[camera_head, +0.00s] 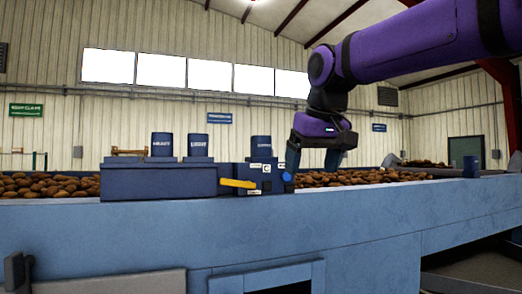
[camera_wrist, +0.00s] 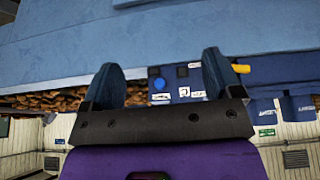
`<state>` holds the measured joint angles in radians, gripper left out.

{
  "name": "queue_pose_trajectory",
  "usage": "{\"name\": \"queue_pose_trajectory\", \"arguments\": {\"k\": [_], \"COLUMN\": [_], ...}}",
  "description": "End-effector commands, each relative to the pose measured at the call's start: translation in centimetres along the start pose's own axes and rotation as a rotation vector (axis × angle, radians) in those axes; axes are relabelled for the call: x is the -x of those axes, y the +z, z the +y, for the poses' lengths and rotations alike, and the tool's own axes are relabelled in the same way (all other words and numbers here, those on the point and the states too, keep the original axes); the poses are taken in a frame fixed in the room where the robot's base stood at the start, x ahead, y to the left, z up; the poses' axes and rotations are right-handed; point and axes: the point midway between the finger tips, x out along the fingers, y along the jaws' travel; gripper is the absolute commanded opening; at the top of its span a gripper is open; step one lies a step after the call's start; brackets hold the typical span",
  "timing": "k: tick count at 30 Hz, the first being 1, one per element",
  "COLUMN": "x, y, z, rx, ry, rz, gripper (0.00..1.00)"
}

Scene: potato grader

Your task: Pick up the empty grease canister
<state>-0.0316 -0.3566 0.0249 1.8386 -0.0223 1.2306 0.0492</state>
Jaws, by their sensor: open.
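Two dark blue canisters stand upright on a dark blue box at the left in the head view, one marked HEAVY (camera_head: 162,145) and one marked LIGHT (camera_head: 198,146). A third blue canister (camera_head: 261,148), its label too small to read surely, stands on the control box to their right. A further blue canister-like thing (camera_head: 470,167) is far right. I cannot tell which is the empty grease canister. My gripper (camera_head: 313,168) is open, its fingers pointing down just right of the control box. In the wrist view my gripper (camera_wrist: 160,75) shows nothing held between its fingers.
The control box (camera_head: 268,184) carries a yellow handle (camera_head: 238,184) and a blue knob (camera_head: 287,177). Potatoes (camera_head: 350,177) lie behind the blue machine's front edge (camera_head: 330,208). The dark blue box (camera_head: 155,182) adjoins the control box. Air above the potatoes is mostly free.

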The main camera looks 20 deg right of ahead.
Motion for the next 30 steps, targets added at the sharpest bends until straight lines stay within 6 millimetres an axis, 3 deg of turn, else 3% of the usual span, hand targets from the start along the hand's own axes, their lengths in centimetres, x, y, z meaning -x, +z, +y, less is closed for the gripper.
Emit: {"name": "queue_pose_trajectory", "arguments": {"k": [3,9,18,24,30], "x": [1.5,3.5,5.1,5.4,4.3], "y": [-4.4,-10.8,-18.6,-21.1,-21.5], "z": [-0.5,-1.3,-2.4,-2.8,-2.9], "rx": [0.002,0.000,-0.007,-0.010,-0.012], "ry": [0.000,0.000,-0.004,-0.006,-0.006], "rz": [-0.006,-0.017,-0.031,-0.037,-0.040], "gripper": [0.85,0.85,0.85,0.85,0.85]}}
